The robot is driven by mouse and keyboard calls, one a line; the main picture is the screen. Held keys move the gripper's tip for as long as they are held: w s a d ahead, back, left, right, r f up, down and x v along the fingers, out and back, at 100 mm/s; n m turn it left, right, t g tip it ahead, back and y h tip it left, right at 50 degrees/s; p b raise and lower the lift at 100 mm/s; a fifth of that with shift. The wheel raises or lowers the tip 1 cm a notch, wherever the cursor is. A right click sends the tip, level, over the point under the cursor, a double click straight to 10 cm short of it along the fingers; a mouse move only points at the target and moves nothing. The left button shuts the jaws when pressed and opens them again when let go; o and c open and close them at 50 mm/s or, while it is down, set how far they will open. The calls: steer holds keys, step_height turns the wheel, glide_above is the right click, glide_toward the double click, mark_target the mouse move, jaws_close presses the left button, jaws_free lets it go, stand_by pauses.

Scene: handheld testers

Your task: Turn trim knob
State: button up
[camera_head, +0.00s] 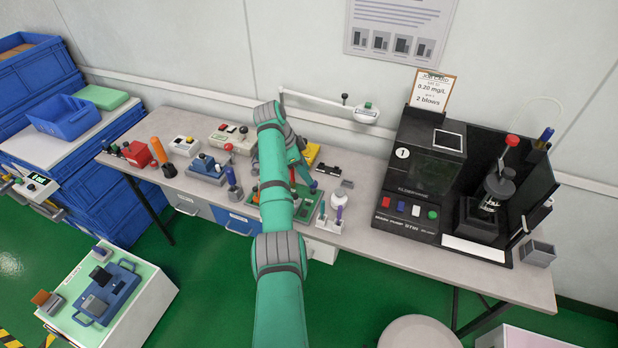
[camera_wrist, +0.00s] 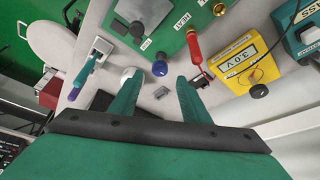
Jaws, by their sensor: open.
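In the wrist view, my gripper (camera_wrist: 159,80) is open and empty, with its two green fingers spread apart. A round blue knob (camera_wrist: 160,66) shows just beyond and between the fingertips, at the edge of a green panel (camera_wrist: 172,22). I cannot tell whether the fingers reach down beside it. A black knob (camera_wrist: 259,91) sits on the yellow meter (camera_wrist: 238,60), right of the fingers. No readable label shows which knob is the trim knob.
A red-handled probe (camera_wrist: 193,45) stands close to the right finger. A purple-tipped tool in a white stand (camera_wrist: 97,51) is to the left.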

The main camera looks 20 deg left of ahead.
steer(key=v, duration=0.6)
steer(key=shift+s+r, duration=0.1)
